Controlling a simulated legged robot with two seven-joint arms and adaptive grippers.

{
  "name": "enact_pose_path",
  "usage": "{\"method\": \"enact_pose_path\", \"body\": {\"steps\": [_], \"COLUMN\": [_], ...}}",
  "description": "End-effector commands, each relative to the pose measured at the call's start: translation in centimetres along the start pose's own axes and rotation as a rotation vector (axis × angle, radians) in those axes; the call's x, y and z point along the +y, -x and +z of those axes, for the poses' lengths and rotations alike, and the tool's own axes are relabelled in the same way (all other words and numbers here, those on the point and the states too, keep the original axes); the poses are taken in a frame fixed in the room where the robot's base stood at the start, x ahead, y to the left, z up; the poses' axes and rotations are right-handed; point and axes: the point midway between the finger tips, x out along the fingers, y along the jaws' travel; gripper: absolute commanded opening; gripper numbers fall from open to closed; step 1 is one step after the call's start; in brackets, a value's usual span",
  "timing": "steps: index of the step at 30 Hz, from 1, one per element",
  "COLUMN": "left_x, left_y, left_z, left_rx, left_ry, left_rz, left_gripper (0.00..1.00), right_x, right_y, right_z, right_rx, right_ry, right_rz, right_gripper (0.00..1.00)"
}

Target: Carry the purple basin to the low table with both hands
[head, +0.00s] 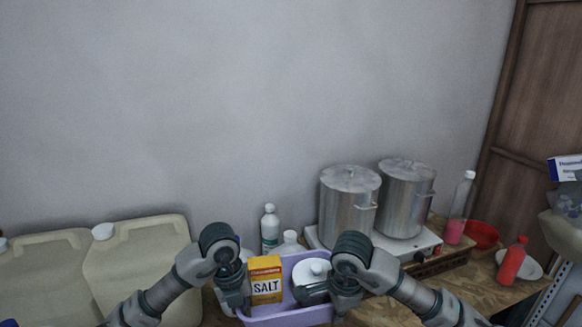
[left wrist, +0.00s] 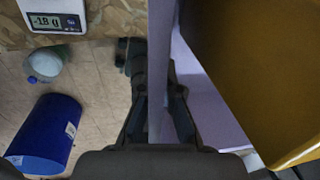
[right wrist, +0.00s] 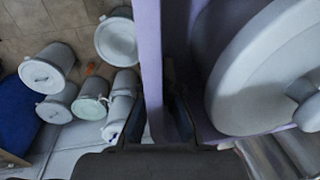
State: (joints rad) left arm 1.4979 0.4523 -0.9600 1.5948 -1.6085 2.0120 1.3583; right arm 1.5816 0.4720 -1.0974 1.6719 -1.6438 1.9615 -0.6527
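The purple basin (head: 288,318) is at the bottom centre of the head view, between my two grippers. It holds a yellow salt box (head: 266,280) and a lidded pot (head: 311,282). My left gripper (head: 236,300) has its fingers on both sides of the basin's left wall, which also shows in the left wrist view (left wrist: 205,100). My right gripper (head: 343,302) has its fingers on both sides of the right wall, seen in the right wrist view (right wrist: 150,50). Both look closed on the wall. I cannot tell whether the basin's underside touches the worktop.
Two metal pots (head: 348,205) stand on a white hob behind. A white bottle (head: 270,228) is behind the basin. Beige canisters (head: 137,265) are at left. A red bottle (head: 511,262) and red bowl (head: 481,235) are at right. A blue drum (left wrist: 45,135) stands on the floor.

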Motion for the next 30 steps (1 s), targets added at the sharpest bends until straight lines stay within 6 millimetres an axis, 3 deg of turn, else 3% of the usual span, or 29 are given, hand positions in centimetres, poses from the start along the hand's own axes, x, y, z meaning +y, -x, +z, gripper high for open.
{"method": "enact_pose_path", "body": {"steps": [8,30], "left_x": [-0.1,2.1], "left_y": [-1.1,-11.9], "left_z": [-0.4,-3.1], "left_rx": [-0.002,0.000], "left_ry": [-0.005,-0.001], "left_rz": [-0.010,-0.009], "left_gripper": [0.00,0.00], "right_x": [0.5,4.8], "right_y": [-1.1,-11.5], "right_z": [0.6,1.2], "right_rx": [-0.010,-0.010], "right_ry": [0.014,0.011], "right_rz": [-0.001,0.001], "right_gripper": [0.00,0.00]}}
